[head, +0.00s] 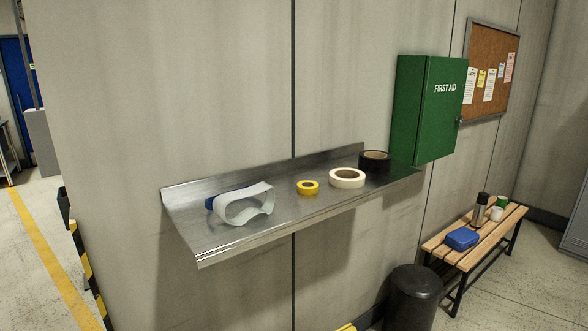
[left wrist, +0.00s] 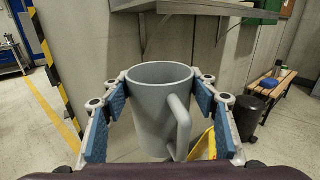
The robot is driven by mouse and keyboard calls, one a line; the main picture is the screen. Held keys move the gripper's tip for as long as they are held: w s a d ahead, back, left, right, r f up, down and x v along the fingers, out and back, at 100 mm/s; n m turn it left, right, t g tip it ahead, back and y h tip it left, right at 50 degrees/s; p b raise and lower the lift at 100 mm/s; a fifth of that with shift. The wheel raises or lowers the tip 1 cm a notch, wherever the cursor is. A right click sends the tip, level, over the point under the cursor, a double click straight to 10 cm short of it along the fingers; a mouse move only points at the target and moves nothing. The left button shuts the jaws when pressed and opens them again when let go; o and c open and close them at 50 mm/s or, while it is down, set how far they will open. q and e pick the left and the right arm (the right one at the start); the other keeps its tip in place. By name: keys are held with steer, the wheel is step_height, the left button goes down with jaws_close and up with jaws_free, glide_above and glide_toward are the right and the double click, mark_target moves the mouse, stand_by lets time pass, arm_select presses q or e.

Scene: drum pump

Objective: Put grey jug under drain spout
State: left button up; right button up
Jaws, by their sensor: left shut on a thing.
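The grey jug (left wrist: 155,108) shows in the left wrist view, upright, with its open rim up and its handle on the right side. My left gripper (left wrist: 160,90) is shut on the jug, with blue finger pads on both sides of its body. Neither the jug nor either gripper shows in the head view. No drain spout can be seen in either view.
A metal wall shelf (head: 225,236) holds a clear face shield (head: 262,208) and several tape rolls. A green first aid cabinet (head: 424,110) hangs right of it. Below are a black bin (head: 413,300) and a wooden bench (head: 450,250). A yellow object (left wrist: 203,146) stands behind the jug.

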arm_select(q)
steer(key=shift+s+f, duration=0.25)
steer(key=shift+s, duration=0.05)
steer(key=s+f, duration=0.2)
steer(key=s, duration=0.5)
steer(key=shift+s+f, duration=0.15)
steer(key=shift+f, duration=0.05)
